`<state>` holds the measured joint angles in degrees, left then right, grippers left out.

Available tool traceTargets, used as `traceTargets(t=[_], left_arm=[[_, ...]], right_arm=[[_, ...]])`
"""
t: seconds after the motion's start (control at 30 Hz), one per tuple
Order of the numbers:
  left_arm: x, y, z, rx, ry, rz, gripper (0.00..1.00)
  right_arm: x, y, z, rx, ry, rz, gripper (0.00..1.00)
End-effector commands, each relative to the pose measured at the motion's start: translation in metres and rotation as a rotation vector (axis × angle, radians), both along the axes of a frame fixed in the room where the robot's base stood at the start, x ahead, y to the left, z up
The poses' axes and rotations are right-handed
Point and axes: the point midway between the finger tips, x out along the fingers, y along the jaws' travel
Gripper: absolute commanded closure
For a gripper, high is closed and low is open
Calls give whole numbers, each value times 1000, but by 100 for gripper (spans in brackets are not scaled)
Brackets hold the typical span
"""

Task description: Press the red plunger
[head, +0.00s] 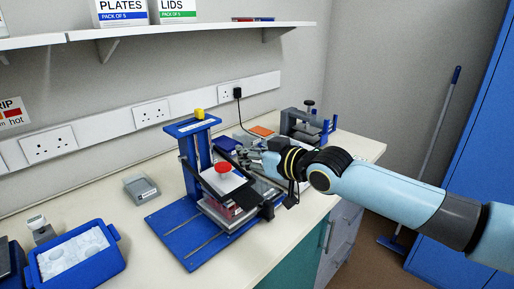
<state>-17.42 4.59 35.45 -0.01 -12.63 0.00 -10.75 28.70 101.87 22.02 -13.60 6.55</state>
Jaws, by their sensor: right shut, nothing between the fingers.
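The red plunger (223,168) is a small round red cap on the blue pipetting stand (187,256). The stand has an upright blue frame with a yellow knob (199,114) on top. My right gripper (244,156) comes in from the right, shut and empty. Its fingertips are just beyond and to the right of the red plunger in the picture, apart from it. Its fingers are small and partly blurred against the stand's dark parts. My left gripper is not in view.
A blue tub (117,266) of white material stands at the front left. A grey device (141,188) lies left of the stand. Another grey and blue apparatus (296,124) stands at the back right. A shelf (150,33) runs above. The bench between tub and stand is clear.

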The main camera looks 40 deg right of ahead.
Motion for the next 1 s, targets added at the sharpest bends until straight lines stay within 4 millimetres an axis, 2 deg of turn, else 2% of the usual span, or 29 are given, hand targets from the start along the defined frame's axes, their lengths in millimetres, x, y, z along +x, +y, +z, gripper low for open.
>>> traceTargets(t=[0.1,0.3,1.0], left_arm=[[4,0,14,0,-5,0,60],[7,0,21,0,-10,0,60],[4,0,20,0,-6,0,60]], right_arm=[[-19,-1,8,-3,2,2,100],[-33,-2,10,1,-1,2,100],[-33,-2,9,1,-2,2,100]])
